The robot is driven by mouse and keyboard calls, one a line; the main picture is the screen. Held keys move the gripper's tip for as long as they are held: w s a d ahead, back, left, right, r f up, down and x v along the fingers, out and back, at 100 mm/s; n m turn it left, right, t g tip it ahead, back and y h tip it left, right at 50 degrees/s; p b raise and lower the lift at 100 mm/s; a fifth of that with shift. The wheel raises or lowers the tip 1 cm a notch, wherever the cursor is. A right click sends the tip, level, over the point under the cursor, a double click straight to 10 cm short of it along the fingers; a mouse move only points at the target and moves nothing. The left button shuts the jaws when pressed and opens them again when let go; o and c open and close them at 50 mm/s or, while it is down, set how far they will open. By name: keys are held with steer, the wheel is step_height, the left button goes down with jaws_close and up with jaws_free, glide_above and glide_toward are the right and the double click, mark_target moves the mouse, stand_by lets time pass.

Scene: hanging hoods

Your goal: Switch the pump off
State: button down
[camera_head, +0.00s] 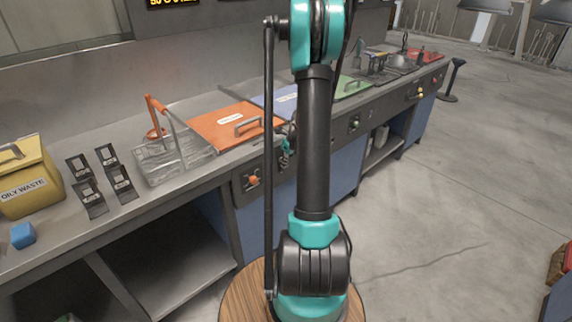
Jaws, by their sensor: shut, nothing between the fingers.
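The bench front carries control panels with coloured knobs or switches. An orange-red knob (253,181) is on the nearest panel, left of my arm. A yellow one (419,92) and a red one (434,80) are farther along. I cannot tell which is the pump's switch. A small teal and dark piece, which looks like my gripper (286,150), shows shut at the bench front between the orange-red and green controls. My arm hides much of it, and any contact is unclear.
On the bench are a yellow oily-waste bin (28,180), a blue block (23,235), several black stands (100,180), a wire basket (170,155), and orange (222,122), blue and green lids. Open shelves are below.

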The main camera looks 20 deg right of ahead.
steer(key=shift+r, duration=0.1)
steer(key=shift+r, duration=0.7)
steer(key=shift+s+d, duration=0.1)
